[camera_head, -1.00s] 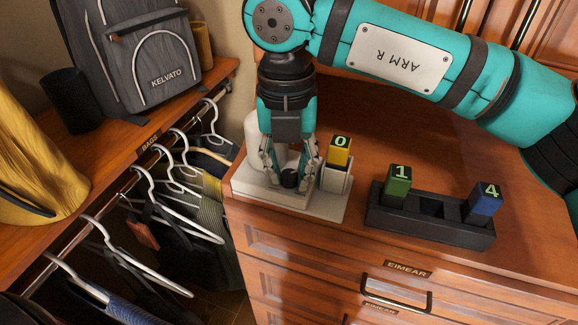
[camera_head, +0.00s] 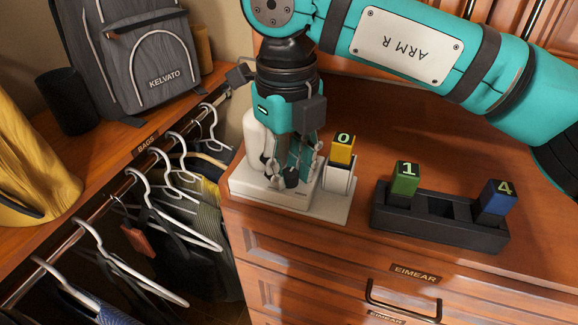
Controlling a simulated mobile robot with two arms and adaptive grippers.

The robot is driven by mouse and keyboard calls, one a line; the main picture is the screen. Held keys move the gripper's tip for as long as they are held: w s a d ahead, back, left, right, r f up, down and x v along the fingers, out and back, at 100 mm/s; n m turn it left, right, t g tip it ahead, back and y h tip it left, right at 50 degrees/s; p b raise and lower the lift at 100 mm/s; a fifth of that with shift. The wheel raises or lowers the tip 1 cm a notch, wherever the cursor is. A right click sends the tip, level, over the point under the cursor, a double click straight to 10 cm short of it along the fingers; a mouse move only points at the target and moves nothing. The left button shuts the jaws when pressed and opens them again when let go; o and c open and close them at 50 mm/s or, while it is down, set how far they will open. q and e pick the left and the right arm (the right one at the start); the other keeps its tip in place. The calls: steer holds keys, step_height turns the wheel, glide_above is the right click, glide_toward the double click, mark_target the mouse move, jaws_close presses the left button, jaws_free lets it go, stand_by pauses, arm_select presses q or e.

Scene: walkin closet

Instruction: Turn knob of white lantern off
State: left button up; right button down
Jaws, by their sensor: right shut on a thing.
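The white lantern (camera_head: 252,136) stands at the left end of the wooden dresser top, partly hidden behind my right gripper. Its pale base (camera_head: 262,193) lies flat near the dresser's front left corner. A small dark knob (camera_head: 291,178) sits on the base. My right gripper (camera_head: 290,174) points down over the base, with its fingertips shut around the knob. The fingers hide part of the knob and the lantern body. My left gripper is not in view.
A yellow block marked 0 (camera_head: 341,150) stands in a white holder (camera_head: 338,178) just right of the gripper. A black tray (camera_head: 440,225) holds a green block (camera_head: 405,178) and a blue block (camera_head: 496,198). Hangers and a bag shelf (camera_head: 110,165) lie left.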

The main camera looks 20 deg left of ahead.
mark_target(288, 173)
steer(key=shift+n, duration=0.4)
steer(key=c, duration=1.1)
jaws_free()
steer(key=shift+r, duration=0.15)
step_height(288, 173, up, 12)
steer(key=shift+s, duration=0.15)
